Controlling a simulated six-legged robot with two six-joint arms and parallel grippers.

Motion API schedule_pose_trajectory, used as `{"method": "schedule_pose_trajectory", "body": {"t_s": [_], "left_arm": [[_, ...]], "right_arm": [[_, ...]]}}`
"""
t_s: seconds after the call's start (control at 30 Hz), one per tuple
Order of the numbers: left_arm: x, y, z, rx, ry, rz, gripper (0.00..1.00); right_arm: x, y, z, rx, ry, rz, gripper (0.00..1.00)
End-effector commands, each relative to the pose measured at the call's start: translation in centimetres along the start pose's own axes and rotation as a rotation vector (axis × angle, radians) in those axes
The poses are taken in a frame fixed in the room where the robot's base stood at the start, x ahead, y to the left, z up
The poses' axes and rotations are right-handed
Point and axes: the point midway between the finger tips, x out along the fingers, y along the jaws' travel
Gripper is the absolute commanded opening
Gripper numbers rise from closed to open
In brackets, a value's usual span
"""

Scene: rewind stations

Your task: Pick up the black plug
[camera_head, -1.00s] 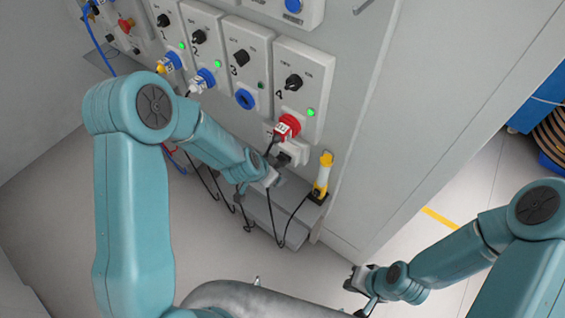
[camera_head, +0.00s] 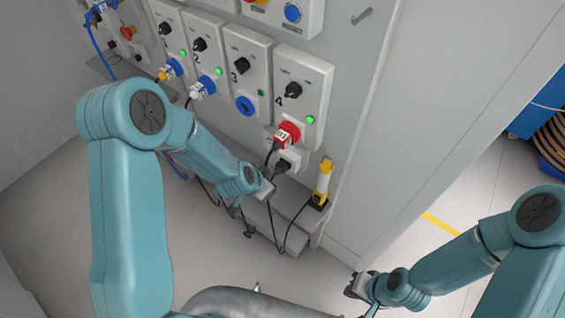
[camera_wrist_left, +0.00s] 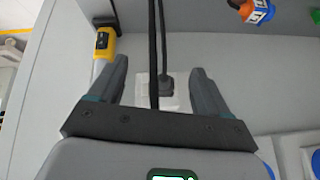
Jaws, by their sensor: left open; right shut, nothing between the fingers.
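The black plug (camera_head: 283,166) sits in a white socket below the red plug of station 4. It also shows in the left wrist view (camera_wrist_left: 165,90), in its white socket plate (camera_wrist_left: 178,101), with its cable running up the picture. My left gripper (camera_head: 268,189) is just below and left of the plug in the head view. In the left wrist view my left gripper (camera_wrist_left: 158,78) is open, and the plug appears between its fingers without visible contact. My right gripper (camera_head: 356,287) is shut and empty, low over the floor, far from the plug.
A red plug (camera_head: 285,136) is in station 4 above. A yellow-and-white handheld lamp (camera_head: 323,180) stands right of the socket. Black cables (camera_head: 270,218) hang over a grey ledge (camera_head: 291,199). Another dark cable (camera_wrist_left: 152,45) crosses between the left fingers in the wrist view.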

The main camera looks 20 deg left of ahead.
Motion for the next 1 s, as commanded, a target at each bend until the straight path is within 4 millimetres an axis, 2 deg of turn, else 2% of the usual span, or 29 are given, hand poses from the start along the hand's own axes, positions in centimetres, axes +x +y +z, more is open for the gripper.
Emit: {"method": "schedule_pose_trajectory", "body": {"t_s": [0.03,0.27,0.5,0.6,0.83,1.0], "left_arm": [[0.2,-0.1,-0.8,0.001,0.000,0.001,0.78],[1.4,-0.6,-2.4,-0.001,-0.001,0.001,0.78],[3.5,-1.4,-5.5,0.000,0.000,0.002,0.78],[4.5,-1.4,-5.2,-0.001,-0.002,0.002,0.78],[4.7,-1.4,-5.2,-0.001,-0.001,0.001,0.78],[4.6,-1.4,-5.2,0.000,-0.001,0.001,0.22]], "right_arm": [[-0.5,-0.2,0.0,0.000,0.000,0.000,0.00],[-1.1,-0.4,0.0,0.000,0.000,0.000,0.00],[-2.8,-1.0,0.1,0.000,0.000,0.000,0.00],[-2.7,-1.0,0.1,0.000,0.000,0.000,0.00],[-2.6,-1.0,0.1,0.000,0.000,0.000,0.00],[-2.6,-0.9,0.1,0.000,0.000,0.000,0.00]]}}
